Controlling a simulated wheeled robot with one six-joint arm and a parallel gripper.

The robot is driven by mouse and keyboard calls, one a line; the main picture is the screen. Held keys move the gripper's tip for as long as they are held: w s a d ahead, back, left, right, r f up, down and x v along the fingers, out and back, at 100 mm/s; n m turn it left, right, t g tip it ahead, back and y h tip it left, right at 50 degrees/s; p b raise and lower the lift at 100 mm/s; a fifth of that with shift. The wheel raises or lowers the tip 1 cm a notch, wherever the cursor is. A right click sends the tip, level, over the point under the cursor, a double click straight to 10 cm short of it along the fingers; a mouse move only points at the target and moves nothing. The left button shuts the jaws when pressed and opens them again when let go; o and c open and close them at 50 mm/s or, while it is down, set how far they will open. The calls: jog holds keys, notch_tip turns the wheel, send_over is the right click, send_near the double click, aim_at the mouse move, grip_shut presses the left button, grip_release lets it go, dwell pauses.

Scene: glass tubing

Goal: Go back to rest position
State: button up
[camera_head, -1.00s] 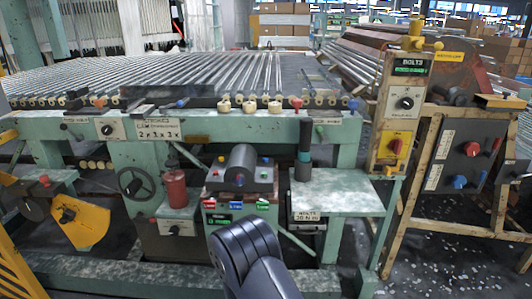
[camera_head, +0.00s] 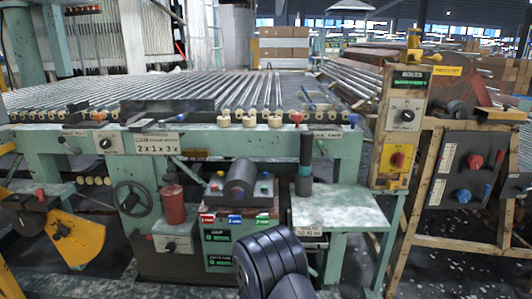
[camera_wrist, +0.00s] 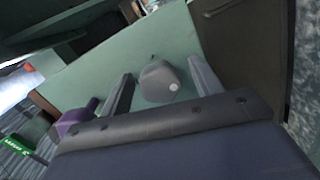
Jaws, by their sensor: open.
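My gripper (camera_wrist: 160,68) is open in the wrist view, with its two fingers apart. A rounded grey knob-like thing (camera_wrist: 158,85) shows between the fingers, against a pale green surface. I cannot tell how far it is from the fingers, but nothing appears gripped. In the head view my dark arm rises at the bottom middle, in front of the green machine (camera_head: 230,141), and the gripper itself is not visible there.
A grey control box (camera_head: 240,177) with coloured buttons stands beyond my arm. A green side table (camera_head: 345,209) carries a dark upright cylinder (camera_head: 305,160). A red canister (camera_head: 173,205) stands left. In the wrist view, a purple thing (camera_wrist: 75,122) is left of the fingers.

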jog(key=m+y+b, duration=0.1)
jog(key=m+b, duration=0.1)
jog(key=m, duration=0.2)
jog(key=shift+f, duration=0.1)
jog(key=m+b, duration=0.1)
jog(key=m, duration=0.3)
jog(key=shift+y+b, duration=0.3)
jog(key=shift+b, duration=0.1)
jog(key=m+b, duration=0.1)
jog(key=m, duration=0.2)
jog(key=shift+m+y, duration=0.7)
jog(key=shift+m, duration=1.3)
jog(key=shift+d, duration=0.1)
